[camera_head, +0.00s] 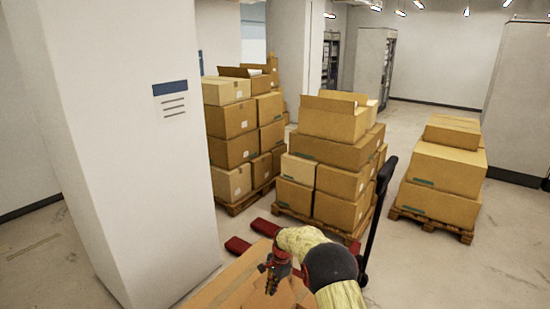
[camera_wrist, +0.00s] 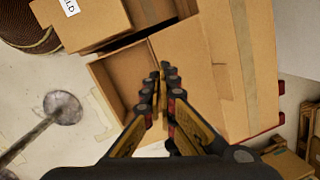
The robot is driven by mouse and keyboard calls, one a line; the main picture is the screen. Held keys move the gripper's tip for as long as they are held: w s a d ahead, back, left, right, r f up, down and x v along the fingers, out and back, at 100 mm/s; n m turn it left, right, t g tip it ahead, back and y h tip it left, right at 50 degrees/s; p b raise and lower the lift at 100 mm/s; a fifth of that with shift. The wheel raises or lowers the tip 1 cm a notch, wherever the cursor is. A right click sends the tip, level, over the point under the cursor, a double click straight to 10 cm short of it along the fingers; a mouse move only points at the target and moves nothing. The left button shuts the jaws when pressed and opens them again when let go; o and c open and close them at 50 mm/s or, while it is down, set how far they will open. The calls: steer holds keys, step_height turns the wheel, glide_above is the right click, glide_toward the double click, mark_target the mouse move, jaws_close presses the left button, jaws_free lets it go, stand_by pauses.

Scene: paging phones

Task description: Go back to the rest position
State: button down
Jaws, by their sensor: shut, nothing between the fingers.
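My gripper (camera_head: 270,278) is at the bottom middle of the head view, at the end of my arm, over a cardboard box top (camera_head: 232,277). In the wrist view my gripper (camera_wrist: 165,68) points away from the camera with its fingers together and nothing between them. Below it in that view are a large closed cardboard box (camera_wrist: 250,60) and an open, seemingly empty box (camera_wrist: 115,78). No phone shows in either view.
Stacked boxes stand on pallets behind (camera_head: 330,150) and at right (camera_head: 445,175). A red pallet jack with a black handle (camera_head: 380,205) is close to my arm. A white pillar (camera_head: 130,130) fills the left. Floor (camera_head: 480,265) at lower right is clear.

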steer(key=s+d+r+n+b, duration=0.1)
steer(key=s+d+r+n, duration=0.25)
steer(key=s+r, duration=0.3)
steer(key=s+d+r+n+h+b, duration=0.1)
steer(key=s+d+r+n+b, duration=0.2)
steer(key=s+r, duration=0.4)
steer(key=s+d+r+n, duration=0.3)
steer(key=s+d+r, duration=0.25)
steer(key=s, duration=0.25)
steer(key=s+d+r+t+b, duration=0.2)
steer(key=s, duration=0.6)
steer(key=s+d+r+n+t+b, duration=0.1)
steer(key=s+d+r+b, duration=0.2)
steer(key=s, duration=0.6)
steer(key=s+d+r+t+h+b, duration=0.1)
steer(key=s+d+r+t+b, duration=0.1)
steer(key=s, duration=0.7)
steer(key=shift+d+r+t, duration=0.3)
steer(key=shift+d+r, duration=0.2)
steer(key=shift+d, duration=0.1)
